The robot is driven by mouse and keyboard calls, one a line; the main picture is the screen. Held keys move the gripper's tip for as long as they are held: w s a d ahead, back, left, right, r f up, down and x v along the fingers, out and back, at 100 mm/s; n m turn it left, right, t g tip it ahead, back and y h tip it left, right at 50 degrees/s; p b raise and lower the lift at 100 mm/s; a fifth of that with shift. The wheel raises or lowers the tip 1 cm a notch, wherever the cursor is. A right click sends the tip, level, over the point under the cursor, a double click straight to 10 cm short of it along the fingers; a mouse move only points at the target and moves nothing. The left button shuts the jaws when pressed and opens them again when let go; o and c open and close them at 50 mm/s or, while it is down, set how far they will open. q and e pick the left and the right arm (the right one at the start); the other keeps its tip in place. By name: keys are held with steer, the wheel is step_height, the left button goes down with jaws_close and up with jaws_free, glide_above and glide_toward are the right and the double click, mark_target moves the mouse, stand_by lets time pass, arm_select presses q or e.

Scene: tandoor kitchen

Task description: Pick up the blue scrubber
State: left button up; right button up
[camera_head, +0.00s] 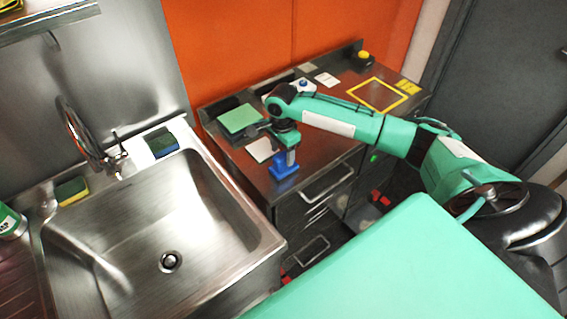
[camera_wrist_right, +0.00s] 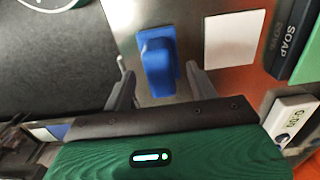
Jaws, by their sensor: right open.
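The blue scrubber (camera_head: 283,168) stands near the front edge of the steel counter, with a flat base and a raised handle. My right gripper (camera_head: 291,153) points down just over it in the head view. In the right wrist view the scrubber (camera_wrist_right: 158,62) lies between the two open fingers of that gripper (camera_wrist_right: 157,75), one finger on each side of it. I cannot tell whether either finger touches it. The gripper partly hides the scrubber in the head view. My left gripper does not show.
A white square (camera_head: 262,149) and a green pad (camera_head: 239,119) lie beside the scrubber. A dark soap box (camera_wrist_right: 289,40) shows in the wrist view. The steel sink (camera_head: 150,225) is to the left. A yellow frame (camera_head: 357,98) marks bare counter at the right.

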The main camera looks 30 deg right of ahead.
mark_target(284, 154)
steer(key=f, duration=0.1)
steer(key=f+p, duration=0.1)
steer(key=f, duration=0.1)
steer(key=shift+d+f, duration=0.25)
steer(key=shift+d, duration=0.05)
steer(key=shift+f, duration=0.35)
steer(key=c, duration=1.1)
step_height(284, 154, up, 20)
steer(key=b, duration=0.4)
